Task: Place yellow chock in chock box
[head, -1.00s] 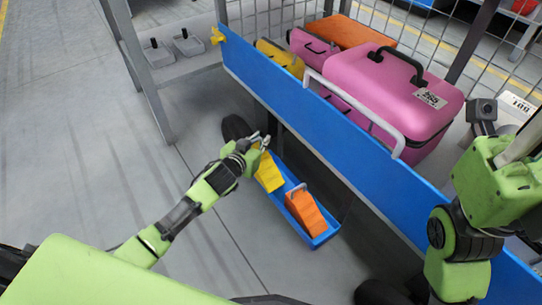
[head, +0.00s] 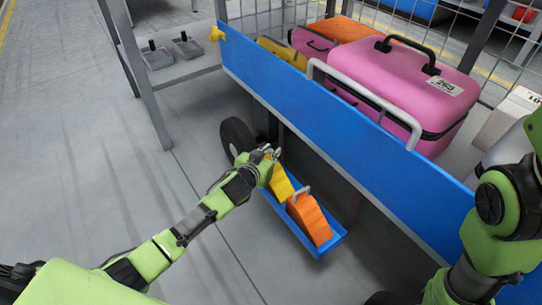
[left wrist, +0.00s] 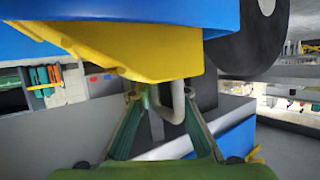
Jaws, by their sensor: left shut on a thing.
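The yellow chock (head: 281,185) is at the far-left end of the blue chock box (head: 331,243), beside the orange chock (head: 310,220). My left gripper (head: 267,156) is at the chock's upper end, shut on its handle. In the left wrist view, the yellow chock (left wrist: 150,52) fills the upper middle and its grey handle (left wrist: 178,105) runs between my left gripper's fingers (left wrist: 163,115). The blue wall (left wrist: 60,40) borders the chock there. I cannot tell if the chock rests on the box floor. My right gripper is out of view.
A cart with a blue side panel (head: 330,125) stands above and right of the box, carrying a pink case (head: 400,85) and other luggage. A black wheel (head: 235,138) is close behind my left gripper. The grey floor (head: 80,150) at left is clear.

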